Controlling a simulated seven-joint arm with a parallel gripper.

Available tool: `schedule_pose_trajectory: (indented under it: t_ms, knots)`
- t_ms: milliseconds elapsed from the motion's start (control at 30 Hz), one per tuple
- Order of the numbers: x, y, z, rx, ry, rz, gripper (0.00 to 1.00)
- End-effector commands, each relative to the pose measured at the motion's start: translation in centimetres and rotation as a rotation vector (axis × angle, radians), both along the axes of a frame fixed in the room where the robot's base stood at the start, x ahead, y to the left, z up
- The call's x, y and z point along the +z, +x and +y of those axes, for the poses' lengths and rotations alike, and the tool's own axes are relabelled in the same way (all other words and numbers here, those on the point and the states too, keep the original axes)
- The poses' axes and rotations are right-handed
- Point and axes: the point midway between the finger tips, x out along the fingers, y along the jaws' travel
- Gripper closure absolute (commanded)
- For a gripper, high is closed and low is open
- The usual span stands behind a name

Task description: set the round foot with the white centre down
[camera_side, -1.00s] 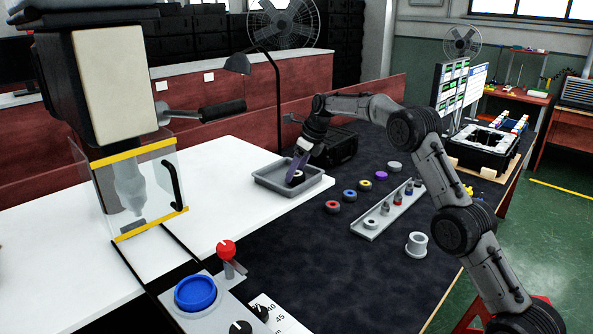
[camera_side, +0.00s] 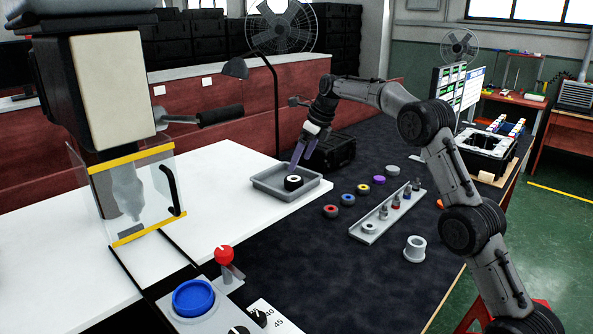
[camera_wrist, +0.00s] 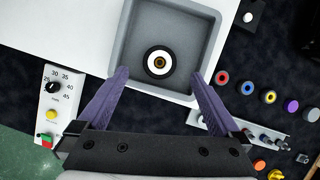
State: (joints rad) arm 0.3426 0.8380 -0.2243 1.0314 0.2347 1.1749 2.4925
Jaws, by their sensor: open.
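The round foot with the white centre (camera_side: 293,183) lies in the grey tray (camera_side: 262,186). It is a black ring with a white middle. In the wrist view the foot (camera_wrist: 149,63) rests on the floor of the tray (camera_wrist: 214,22), towards its near side, with a small brown and dark hole at its centre. My gripper (camera_side: 300,165) is above the tray, its purple fingers pointing down. In the wrist view my gripper (camera_wrist: 157,78) is open, with its two fingers spread well apart on either side of the foot and clear of it.
Other round feet, red (camera_side: 331,211), blue (camera_side: 347,199), yellow (camera_side: 362,188) and purple (camera_side: 378,180), stand on the dark mat right of the tray. A long grey rack (camera_side: 376,229) holds small parts. A grey cup (camera_side: 415,249) stands near the mat's edge. A lamp (camera_side: 236,68) stands behind.

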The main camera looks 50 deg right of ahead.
Motion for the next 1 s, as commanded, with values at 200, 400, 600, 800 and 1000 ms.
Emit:
schedule_pose_trajectory:
  t_ms: [200, 400, 600, 800, 1000]
  knots:
    - [3.6, -1.4, -0.4, -0.001, -0.001, -0.002, 0.0]
    - [4.9, -2.0, -0.5, 0.0, 0.0, 0.001, 0.0]
    - [5.4, -2.3, -0.2, 0.021, -0.011, -0.003, 0.0]
    - [8.5, -5.8, 3.0, 0.295, -0.138, -0.037, 0.0]
    - [11.4, -12.9, 7.7, 0.76, -0.357, -0.082, 0.0]
